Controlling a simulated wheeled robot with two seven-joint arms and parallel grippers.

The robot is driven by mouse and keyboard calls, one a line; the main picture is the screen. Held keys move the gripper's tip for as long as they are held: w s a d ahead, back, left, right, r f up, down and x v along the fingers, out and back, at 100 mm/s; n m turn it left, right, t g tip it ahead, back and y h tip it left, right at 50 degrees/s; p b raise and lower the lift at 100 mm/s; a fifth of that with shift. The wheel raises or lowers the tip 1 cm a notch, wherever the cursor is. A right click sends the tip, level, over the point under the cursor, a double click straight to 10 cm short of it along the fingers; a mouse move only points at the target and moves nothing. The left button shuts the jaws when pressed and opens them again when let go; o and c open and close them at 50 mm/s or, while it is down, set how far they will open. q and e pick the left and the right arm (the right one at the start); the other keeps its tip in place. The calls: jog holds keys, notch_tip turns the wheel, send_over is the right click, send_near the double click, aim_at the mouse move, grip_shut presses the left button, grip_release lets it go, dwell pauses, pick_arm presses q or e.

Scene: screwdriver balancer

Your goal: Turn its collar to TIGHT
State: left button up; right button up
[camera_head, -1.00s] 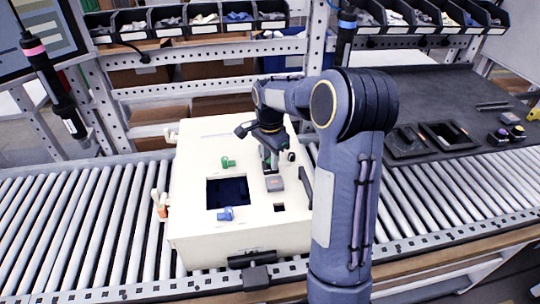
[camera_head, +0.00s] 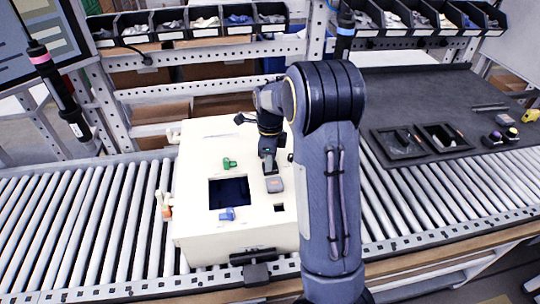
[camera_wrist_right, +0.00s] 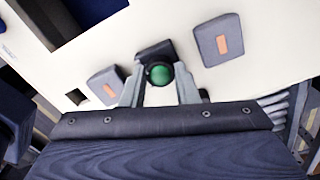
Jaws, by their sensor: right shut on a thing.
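A green round part (camera_wrist_right: 160,74) with a dark block behind it sits between the fingers of my right gripper (camera_wrist_right: 160,88) in the right wrist view. I take it for the collar; no TIGHT mark is readable. The fingers are shut on its sides. In the head view my right gripper (camera_head: 268,163) points down at the right part of the cream box (camera_head: 205,145), and hides the green round part. A separate green fitting (camera_head: 229,163) and a blue fitting (camera_head: 227,214) stand on the box top. My left gripper is not in view.
Grey pads with orange marks flank the gripper, one left (camera_wrist_right: 106,86) and one right (camera_wrist_right: 220,40). The box has a dark square opening (camera_head: 229,191) and rests on a roller conveyor (camera_head: 90,220). A pink-ringed tool (camera_head: 58,90) hangs left. Parts bins (camera_head: 205,20) line the back.

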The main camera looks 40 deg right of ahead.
jog(key=shift+m, duration=0.5)
jog(key=o, duration=1)
notch_tip(320, 180, up, 8)
jog(key=shift+f, duration=0.1)
dwell(0.4)
